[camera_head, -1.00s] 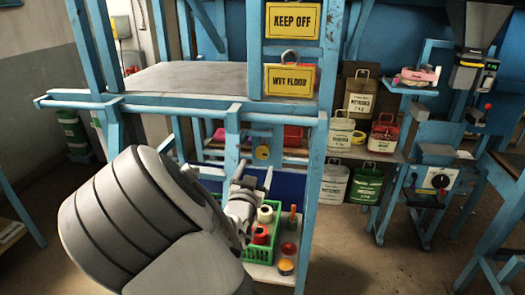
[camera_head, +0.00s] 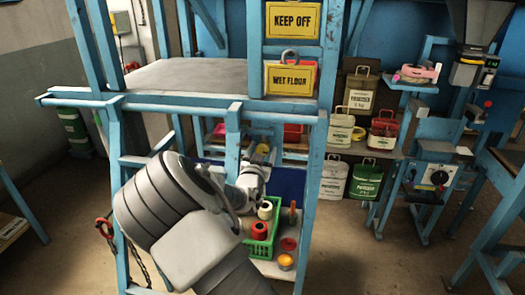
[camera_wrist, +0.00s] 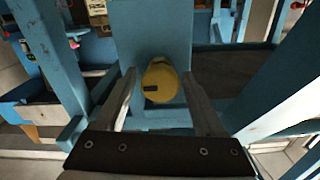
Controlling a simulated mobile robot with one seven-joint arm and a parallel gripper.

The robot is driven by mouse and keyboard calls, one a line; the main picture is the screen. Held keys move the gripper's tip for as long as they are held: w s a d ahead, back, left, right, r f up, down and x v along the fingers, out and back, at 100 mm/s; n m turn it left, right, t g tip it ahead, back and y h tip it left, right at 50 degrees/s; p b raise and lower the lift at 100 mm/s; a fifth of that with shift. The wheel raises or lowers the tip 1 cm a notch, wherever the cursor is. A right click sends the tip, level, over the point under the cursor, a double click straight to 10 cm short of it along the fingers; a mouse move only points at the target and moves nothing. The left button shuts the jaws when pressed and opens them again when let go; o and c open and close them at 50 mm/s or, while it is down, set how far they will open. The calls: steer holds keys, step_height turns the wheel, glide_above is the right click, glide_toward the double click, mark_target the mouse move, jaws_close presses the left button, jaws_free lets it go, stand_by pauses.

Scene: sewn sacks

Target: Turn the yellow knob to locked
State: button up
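The yellow knob (camera_wrist: 161,82) sits on a blue panel in the wrist view, with a small dark mark at its lower left. In the head view only a bit of the knob (camera_head: 262,148) shows behind my gripper (camera_head: 258,163). In the wrist view my gripper (camera_wrist: 159,76) is open, with one finger to the left of the knob and one to the right. Gaps show between both fingers and the knob. I cannot tell how far the fingertips are from the panel.
The knob is under a blue frame with a grey top (camera_head: 185,76). A green crate (camera_head: 262,245) with spools stands below my gripper. Blue posts rise on both sides. Sacks (camera_head: 333,180) stand to the right, and a machine with a black dial (camera_head: 439,178) stands farther right.

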jaws_close()
steer(key=shift+n, duration=0.4)
steer(key=n+b, duration=0.2)
steer(key=n, duration=0.1)
steer(key=shift+a+f+n, duration=0.1)
steer(key=shift+n, duration=0.2)
steer(key=n, duration=0.4)
steer(key=shift+n, duration=0.3)
steer(key=n, duration=0.4)
steer(key=shift+a+n, duration=0.1)
steer(key=shift+n, duration=0.2)
steer(key=shift+n+b, duration=0.35)
steer(key=shift+n, duration=1.85)
